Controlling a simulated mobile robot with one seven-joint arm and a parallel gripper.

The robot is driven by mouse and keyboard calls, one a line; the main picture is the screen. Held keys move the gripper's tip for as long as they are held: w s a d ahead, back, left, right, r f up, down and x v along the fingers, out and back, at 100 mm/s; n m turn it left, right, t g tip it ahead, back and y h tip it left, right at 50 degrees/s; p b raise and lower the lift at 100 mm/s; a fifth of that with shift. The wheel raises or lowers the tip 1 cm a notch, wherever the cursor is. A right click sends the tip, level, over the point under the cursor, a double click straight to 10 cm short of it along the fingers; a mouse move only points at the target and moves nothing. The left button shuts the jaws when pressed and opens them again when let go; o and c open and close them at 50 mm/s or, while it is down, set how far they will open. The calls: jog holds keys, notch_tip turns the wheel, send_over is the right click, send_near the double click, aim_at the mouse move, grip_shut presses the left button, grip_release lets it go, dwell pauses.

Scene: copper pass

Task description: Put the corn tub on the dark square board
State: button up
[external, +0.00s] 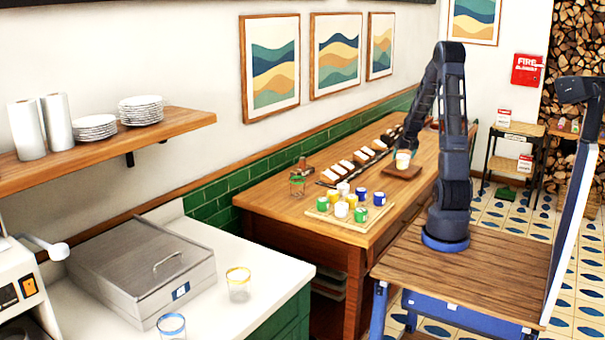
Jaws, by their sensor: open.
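A small pale tub with a yellowish tone (403,161), which looks like the corn tub, appears to stand on the dark square board (404,175) on the wooden counter. My gripper (404,152) is at the end of my dark arm, right at the top of the tub. Its fingers are small and partly hidden here, but it is open. I cannot tell whether the fingers still touch the tub.
A light tray (345,222) with several white, green, blue and yellow tubs stands nearer on the counter (272,208). A row of dark holders with white pieces (361,159) runs along the wall behind the board.

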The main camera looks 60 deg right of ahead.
jog(key=v, duration=0.8)
jog(key=shift+r, duration=0.3)
jog(key=w+a+r+n, duration=0.1)
jog(key=a+r, duration=0.3)
jog(key=a, duration=0.5)
jog(key=w+a+r+n+t+y, duration=0.15)
jog(key=a+r, duration=0.25)
jog(key=a, duration=0.4)
jog(key=a+r+n+g, duration=0.15)
jog(key=a+r, duration=0.25)
jog(key=a, duration=0.5)
jog(key=s+a+r+n+y, duration=0.1)
jog(key=s+a+r+n, duration=0.1)
jog(key=s+a, duration=0.5)
jog(key=s+a+r+n+t, duration=0.1)
jog(key=s+a+n, duration=0.2)
jog(key=s+a, duration=0.5)
jog(key=a, duration=0.5)
jog(key=shift+a+r+y, duration=0.2)
jog(key=shift+r+y, duration=0.15)
